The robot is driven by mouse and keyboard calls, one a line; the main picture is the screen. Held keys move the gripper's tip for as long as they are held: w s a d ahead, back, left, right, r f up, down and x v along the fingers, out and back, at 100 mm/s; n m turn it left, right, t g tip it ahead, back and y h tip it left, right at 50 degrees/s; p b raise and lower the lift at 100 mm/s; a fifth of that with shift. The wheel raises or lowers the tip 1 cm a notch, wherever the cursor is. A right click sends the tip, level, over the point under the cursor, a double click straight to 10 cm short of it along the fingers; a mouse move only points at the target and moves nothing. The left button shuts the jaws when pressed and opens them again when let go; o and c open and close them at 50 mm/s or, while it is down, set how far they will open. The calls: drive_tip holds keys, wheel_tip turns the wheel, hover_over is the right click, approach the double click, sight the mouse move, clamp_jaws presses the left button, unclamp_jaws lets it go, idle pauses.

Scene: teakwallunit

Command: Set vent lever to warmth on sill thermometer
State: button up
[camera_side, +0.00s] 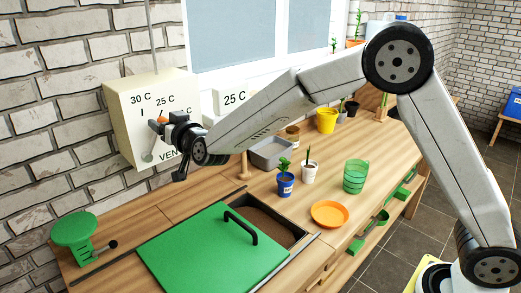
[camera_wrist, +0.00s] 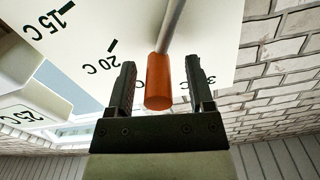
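The cream vent box (camera_side: 125,117) hangs on the brick wall, with temperature marks on its face, including 30 C and 25 C. Its lever has a pale pivot (camera_side: 147,156) and an orange knob (camera_side: 162,119); it points up and slightly right, near the 25 C mark. The exact mark is partly hidden by my gripper. The sill thermometer (camera_side: 234,98) reads 25 C and shows in the wrist view (camera_wrist: 22,115). My gripper (camera_wrist: 160,85) is open, its fingers on either side of the orange knob (camera_wrist: 159,88), with a visible gap on each side.
Below are a green lid with black handle (camera_side: 210,250), a green round-topped item (camera_side: 75,230), a grey tray (camera_side: 270,153), small plant pots (camera_side: 285,184), an orange dish (camera_side: 329,214) and a green cup (camera_side: 355,177). The space around the box front is clear.

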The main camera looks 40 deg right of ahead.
drive_tip(key=shift+s, duration=0.2)
drive_tip(key=s, duration=0.7)
drive_tip(key=shift+s, duration=0.25)
drive_tip(key=shift+d, duration=0.1)
idle(0.5)
drive_tip(key=s+d+f+n+g, duration=0.1)
drive_tip(key=s+d+f+g, duration=0.6)
drive_tip(key=s, duration=0.6)
drive_tip(key=s+d+f+n+g, duration=0.1)
drive_tip(key=s+d+f+g, duration=0.7)
drive_tip(key=s, duration=0.5)
wheel_tip(320, 180, down, 3)
drive_tip(key=shift+d+r, duration=0.1)
drive_tip(key=shift+d, duration=0.8)
